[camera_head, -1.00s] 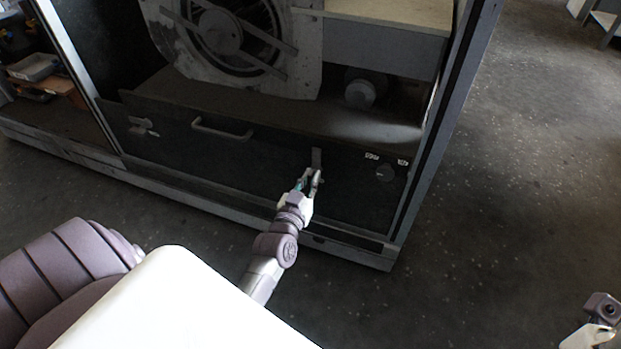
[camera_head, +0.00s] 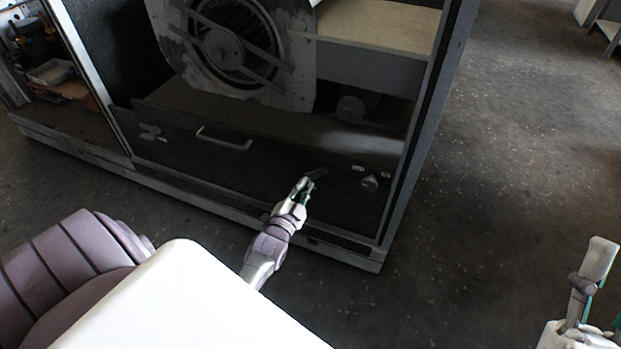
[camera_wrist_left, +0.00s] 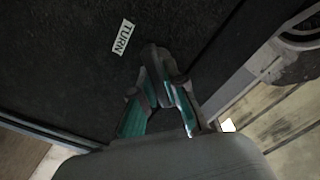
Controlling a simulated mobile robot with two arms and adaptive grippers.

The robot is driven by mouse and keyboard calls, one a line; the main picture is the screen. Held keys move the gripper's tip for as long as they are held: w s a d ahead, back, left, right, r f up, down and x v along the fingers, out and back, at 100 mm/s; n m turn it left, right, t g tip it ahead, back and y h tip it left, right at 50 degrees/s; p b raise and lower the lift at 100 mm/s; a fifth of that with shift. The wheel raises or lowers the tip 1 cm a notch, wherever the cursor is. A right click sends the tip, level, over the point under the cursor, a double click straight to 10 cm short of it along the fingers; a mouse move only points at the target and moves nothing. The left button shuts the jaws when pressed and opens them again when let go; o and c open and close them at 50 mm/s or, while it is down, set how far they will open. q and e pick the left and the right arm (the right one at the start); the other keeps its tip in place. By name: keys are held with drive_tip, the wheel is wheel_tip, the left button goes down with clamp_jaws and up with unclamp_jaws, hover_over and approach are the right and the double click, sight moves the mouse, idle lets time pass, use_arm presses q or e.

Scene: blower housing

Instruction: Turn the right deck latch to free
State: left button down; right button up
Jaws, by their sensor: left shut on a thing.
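The right deck latch (camera_head: 318,173) is a small dark bar on the dark front panel (camera_head: 265,180) of the housing, slanting up to the right in the head view. My left gripper (camera_head: 304,186) is shut on it. In the left wrist view the teal-padded fingers (camera_wrist_left: 163,88) close around the latch (camera_wrist_left: 156,57), hiding part of it, next to a white TURN label (camera_wrist_left: 123,37). My right gripper (camera_head: 596,262) is at the lower right of the head view, away from the housing and partly cut off.
A light bar handle (camera_head: 223,139) and another latch (camera_head: 152,133) are left along the panel. The housing's right post (camera_head: 420,130) stands beyond. The floor to the right is clear.

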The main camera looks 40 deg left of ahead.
use_arm(q)
drive_tip(key=m, duration=0.2)
drive_tip(key=shift+d+m+p, duration=0.1)
drive_tip(key=shift+m+p, duration=0.3)
drive_tip(key=shift+f+m, duration=0.1)
drive_tip(key=shift+m, duration=0.8)
drive_tip(key=shift+f+m, duration=0.1)
drive_tip(key=shift+m, duration=2.3)
use_arm(e)
drive_tip(key=shift+w+a+f+g+h, duration=0.15)
drive_tip(key=shift+w+f+g+h, duration=0.45)
drive_tip(key=shift+w+f+g, duration=0.75)
use_arm(q)
drive_tip(key=shift+f, duration=0.1)
use_arm(e)
drive_tip(key=shift+s+r+t, duration=0.1)
drive_tip(key=shift+r+t, duration=0.05)
drive_tip(key=shift+t, duration=0.1)
use_arm(q)
drive_tip(key=c, duration=1.2)
unclamp_jaws()
drive_tip(key=shift+s, duration=0.1)
drive_tip(key=v, duration=0.7)
drive_tip(key=shift+s, duration=0.15)
